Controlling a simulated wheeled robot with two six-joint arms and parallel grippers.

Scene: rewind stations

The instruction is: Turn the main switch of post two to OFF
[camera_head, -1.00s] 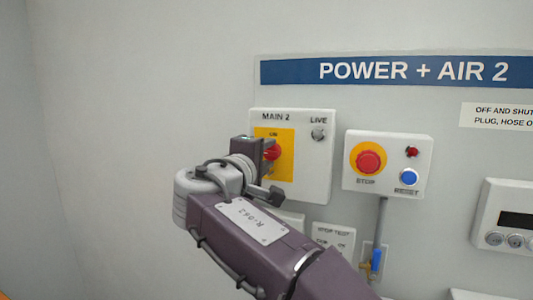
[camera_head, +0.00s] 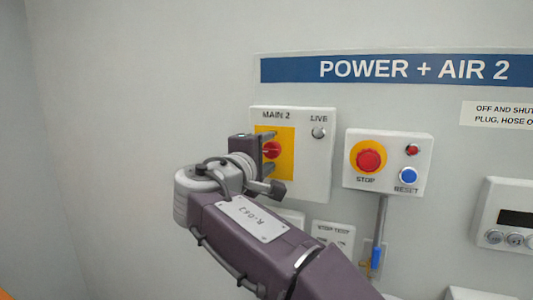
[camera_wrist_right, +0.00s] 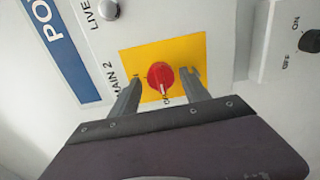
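The MAIN 2 switch box (camera_head: 318,165) is on the wall, with a red knob (camera_head: 271,150) on a yellow plate (camera_head: 288,145). My right gripper (camera_head: 268,151) is at the knob, its fingers spread above and below it. In the right wrist view the knob (camera_wrist_right: 160,76) sits between the two open fingers (camera_wrist_right: 162,78), with gaps on both sides. A pale mark on the knob points down in that view, toward a partly hidden label starting with "O". The LIVE lamp (camera_head: 319,133) looks grey and unlit. My left gripper is not in view.
Right of the switch is a box (camera_head: 388,185) with a red STOP button (camera_head: 369,160), a small red lamp (camera_head: 412,150) and a blue RESET button (camera_head: 408,175). A stop-test plate (camera_head: 333,237) is below. Bare wall is free at the left.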

